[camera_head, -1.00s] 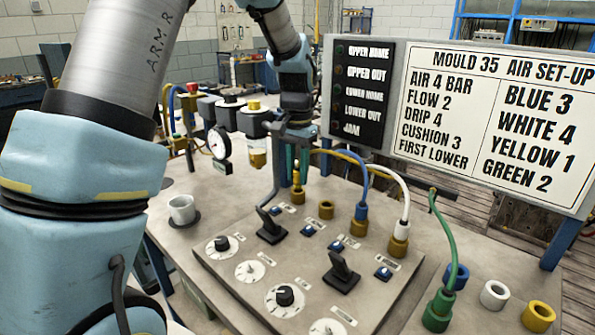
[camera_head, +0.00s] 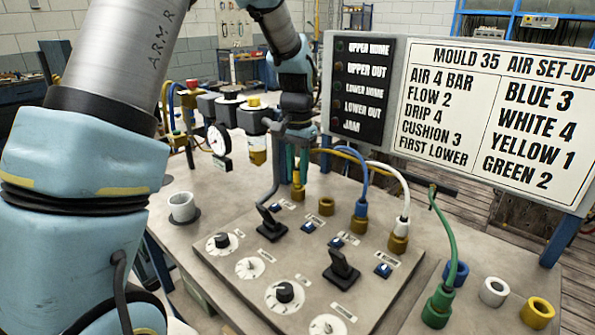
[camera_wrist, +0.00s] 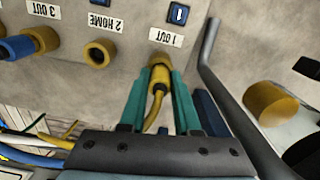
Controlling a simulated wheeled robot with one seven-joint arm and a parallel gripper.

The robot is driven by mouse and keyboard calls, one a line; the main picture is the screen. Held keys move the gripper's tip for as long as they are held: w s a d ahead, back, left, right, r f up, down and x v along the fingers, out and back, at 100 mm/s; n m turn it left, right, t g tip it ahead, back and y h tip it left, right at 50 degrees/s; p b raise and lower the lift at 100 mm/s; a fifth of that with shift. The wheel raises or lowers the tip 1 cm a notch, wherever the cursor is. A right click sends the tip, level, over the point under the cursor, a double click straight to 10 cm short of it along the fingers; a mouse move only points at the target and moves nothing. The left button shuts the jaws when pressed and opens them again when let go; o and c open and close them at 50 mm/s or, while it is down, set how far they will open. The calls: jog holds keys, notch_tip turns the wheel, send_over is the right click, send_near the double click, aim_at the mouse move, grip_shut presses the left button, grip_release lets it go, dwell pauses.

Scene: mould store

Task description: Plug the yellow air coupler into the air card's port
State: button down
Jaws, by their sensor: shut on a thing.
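The air card (camera_head: 497,150) reads BLUE 3, WHITE 4, YELLOW 1, GREEN 2. My gripper (camera_wrist: 158,88) has teal fingers and is shut on the yellow air coupler (camera_wrist: 157,78), with its yellow hose trailing back. The coupler's front end is at the brass port (camera_wrist: 161,60) labelled 1 OUT, in line with it; how deep it sits I cannot tell. In the head view the coupler (camera_head: 298,192) stands upright below my gripper (camera_head: 297,168) at the panel's far left port. An empty brass port (camera_head: 326,206), labelled 2 HOME, is beside it.
The blue coupler (camera_head: 360,213) and white coupler (camera_head: 400,232) stand in ports to the right. The green coupler (camera_head: 438,305) stands at the front right by blue, white and yellow rings. Levers (camera_head: 341,270), knobs and a metal cup (camera_head: 182,207) are nearby. A regulator (camera_head: 230,115) stands left of my gripper.

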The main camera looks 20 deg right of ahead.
jog(key=shift+f, duration=0.4)
dwell(0.7)
jog(key=c, duration=0.5)
grip_release()
jog(key=shift+c, duration=0.2)
jog(key=shift+o, duration=0.2)
jog(key=o, duration=0.4)
jog(key=shift+c, duration=0.2)
jog(key=shift+r, duration=0.1)
jog(key=shift+r+p, duration=2.9)
jog(key=shift+r, duration=0.8)
